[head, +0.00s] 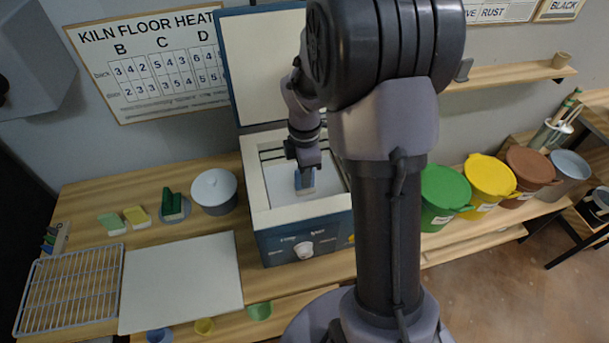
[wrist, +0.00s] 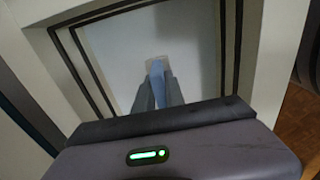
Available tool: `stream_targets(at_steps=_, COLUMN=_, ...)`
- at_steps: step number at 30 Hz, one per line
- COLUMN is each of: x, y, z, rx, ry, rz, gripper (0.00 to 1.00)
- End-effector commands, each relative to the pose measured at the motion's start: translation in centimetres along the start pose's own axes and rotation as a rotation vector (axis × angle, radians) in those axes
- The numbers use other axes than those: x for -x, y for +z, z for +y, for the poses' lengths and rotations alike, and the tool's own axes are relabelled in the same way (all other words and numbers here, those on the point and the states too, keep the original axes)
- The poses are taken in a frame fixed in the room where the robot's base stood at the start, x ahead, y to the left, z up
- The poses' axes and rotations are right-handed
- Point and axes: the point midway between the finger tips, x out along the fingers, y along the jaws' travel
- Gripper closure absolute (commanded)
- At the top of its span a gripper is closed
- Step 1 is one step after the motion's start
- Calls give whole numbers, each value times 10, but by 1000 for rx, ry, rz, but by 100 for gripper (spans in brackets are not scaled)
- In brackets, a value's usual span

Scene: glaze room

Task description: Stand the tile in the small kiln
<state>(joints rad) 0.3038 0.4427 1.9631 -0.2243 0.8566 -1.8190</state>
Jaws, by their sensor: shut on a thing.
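The blue tile (head: 305,180) is upright inside the open small kiln (head: 256,187), over the pale kiln floor. My gripper (head: 305,168) reaches down into the kiln from above and is shut on the tile's upper part. In the wrist view the tile (wrist: 157,70) shows between my two fingers (wrist: 158,90), with the kiln's white rim (wrist: 47,45) around. I cannot tell whether the tile's lower edge touches the kiln floor. My arm hides part of the kiln's right side.
The kiln lid (head: 262,62) stands open at the back. Coloured buckets (head: 443,190) stand right.

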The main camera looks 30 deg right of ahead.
Motion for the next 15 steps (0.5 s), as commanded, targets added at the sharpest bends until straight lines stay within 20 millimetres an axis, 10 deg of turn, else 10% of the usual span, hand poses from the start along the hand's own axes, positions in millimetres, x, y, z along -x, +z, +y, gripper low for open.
stream_targets(at_steps=3, x=-4, y=0, z=0, rx=0, ry=0, rz=0, gripper=100)
stream_targets(at_steps=7, x=-3, y=0, z=0, rx=0, ry=0, rz=0, gripper=64)
stream_targets(at_steps=15, x=-2, y=0, z=0, rx=0, ry=0, rz=0, gripper=64)
